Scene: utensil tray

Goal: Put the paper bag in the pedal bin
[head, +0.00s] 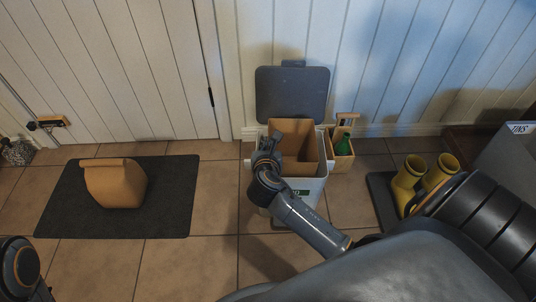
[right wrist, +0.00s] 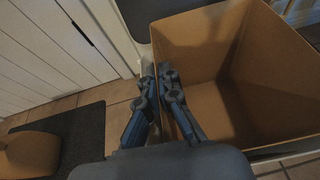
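The brown paper bag (head: 115,185) stands on a dark mat at the left of the head view, its top folded over. Part of it shows at the lower left of the right wrist view (right wrist: 28,155). The pedal bin (head: 312,190) stands in the middle, its grey lid (head: 292,92) up, with an open brown box-like inside (right wrist: 215,100). My right gripper (head: 268,145) is over the bin's left side, away from the bag. In the right wrist view its fingers (right wrist: 160,85) are close together by the left rim, with nothing seen held.
The dark mat (head: 170,215) lies on tiles. A wooden caddy with a green bottle (head: 343,145) stands right of the bin. Yellow boots (head: 408,175) are on a tray farther right. A panelled wall closes the back. Tiles between mat and bin are clear.

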